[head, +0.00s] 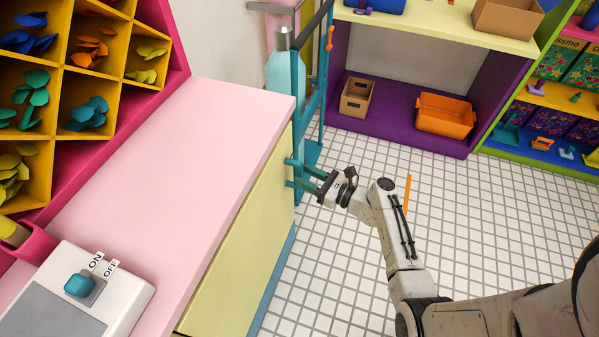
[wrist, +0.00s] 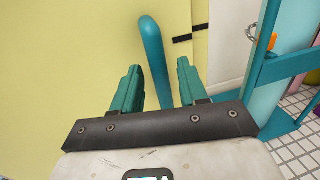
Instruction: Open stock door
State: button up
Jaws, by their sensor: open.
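The stock door appears to be the pale yellow cabinet front (head: 242,250) below the pink counter. It fills much of the wrist view (wrist: 70,60). A teal bar handle (wrist: 153,50) stands on that yellow front in the wrist view. My gripper (head: 306,178) is at the far end of the cabinet front, beside the handle. In the wrist view its two teal fingers (wrist: 158,80) are apart, with the lower part of the handle in the gap between them. I cannot tell whether either finger touches the handle. The yellow front looks closed.
The pink counter (head: 170,150) holds a white ON/OFF switch box (head: 75,295). A teal cart frame (head: 318,110) with a gas cylinder (head: 284,75) stands just beyond the cabinet. Purple shelving (head: 385,128) is at the back.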

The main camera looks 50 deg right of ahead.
jog(key=shift+w+a, duration=0.25)
jog(key=shift+w, duration=1.05)
grip_shut()
